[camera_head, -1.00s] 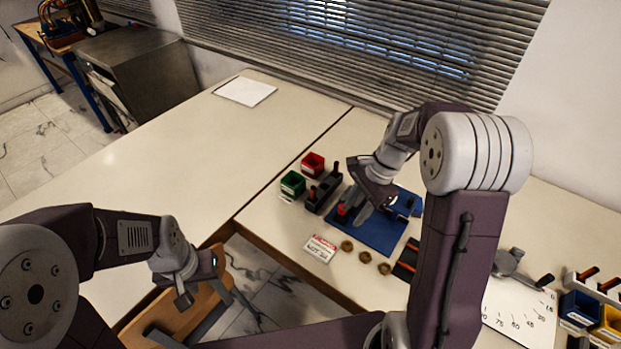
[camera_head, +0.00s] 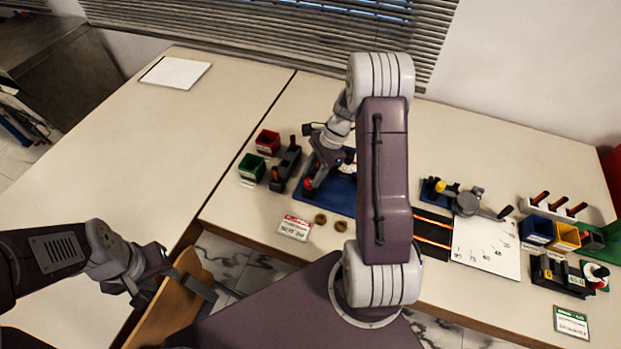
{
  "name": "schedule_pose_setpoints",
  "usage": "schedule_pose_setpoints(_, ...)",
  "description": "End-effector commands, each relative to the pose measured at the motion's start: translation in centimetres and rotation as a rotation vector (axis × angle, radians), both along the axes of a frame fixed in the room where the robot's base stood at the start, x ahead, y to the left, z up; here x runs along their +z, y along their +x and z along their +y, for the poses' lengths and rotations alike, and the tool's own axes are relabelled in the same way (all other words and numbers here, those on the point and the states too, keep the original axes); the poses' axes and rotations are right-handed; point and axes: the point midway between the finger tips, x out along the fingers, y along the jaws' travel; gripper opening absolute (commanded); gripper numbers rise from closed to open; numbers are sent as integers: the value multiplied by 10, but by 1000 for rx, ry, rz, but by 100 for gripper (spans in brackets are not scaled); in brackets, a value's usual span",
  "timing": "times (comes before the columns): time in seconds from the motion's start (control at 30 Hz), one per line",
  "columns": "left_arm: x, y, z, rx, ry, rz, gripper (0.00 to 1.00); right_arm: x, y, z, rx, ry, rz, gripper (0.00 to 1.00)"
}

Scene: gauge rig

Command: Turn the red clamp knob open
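A red knob (camera_head: 309,184) shows at the left part of the blue base plate (camera_head: 338,196) on the right-hand table. My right gripper (camera_head: 313,180) reaches down over it, with its fingertips at the knob. The wrist and arm hide much of the plate and the rest of the clamp. I cannot tell whether the fingers grip the knob or only stand around it. My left gripper (camera_head: 172,287) is at the lower left, over the gap by the wooden chair seat, with its fingers apart and nothing between them.
A red bin (camera_head: 267,142), a green bin (camera_head: 252,168) and a dark block holder (camera_head: 285,166) stand left of the plate. Brass rings (camera_head: 320,219) and a label card (camera_head: 295,228) lie in front. A white dial sheet (camera_head: 488,246) lies to the right. The left table (camera_head: 150,140) is mostly clear.

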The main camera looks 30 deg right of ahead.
Motion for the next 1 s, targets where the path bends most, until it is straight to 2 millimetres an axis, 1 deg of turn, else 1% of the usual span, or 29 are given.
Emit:
schedule_pose_setpoints(0.03,-1,0,0,0,0,0,36,-8,0,4,2,1,2,37)
schedule_pose_setpoints(0.1,-1,0,0,0,0,0,36,-15,0,6,2,0,0,37)
schedule_pose_setpoints(0.2,-1,0,0,0,0,0,36,-21,1,8,1,-1,0,37)
schedule_pose_setpoints(0.43,-1,0,0,0,0,0,36,-21,1,9,1,-1,-1,37)
schedule_pose_setpoints(0.47,-1,0,0,0,0,0,36,-21,1,9,1,-1,-1,32)
schedule_pose_setpoints(0.5,-1,0,0,0,0,0,36,-21,1,9,1,-1,-1,20)
schedule_pose_setpoints(0.57,-1,0,0,0,0,0,36,-21,1,9,1,-1,-2,4)
schedule_pose_setpoints(0.6,-1,0,0,0,0,0,36,-21,1,9,1,-1,-2,0)
schedule_pose_setpoints(0.83,1,0,0,0,0,0,36,-20,1,9,16,-1,-2,0)
schedule_pose_setpoints(1.0,7,0,0,0,0,0,36,-19,2,9,82,0,-1,0)
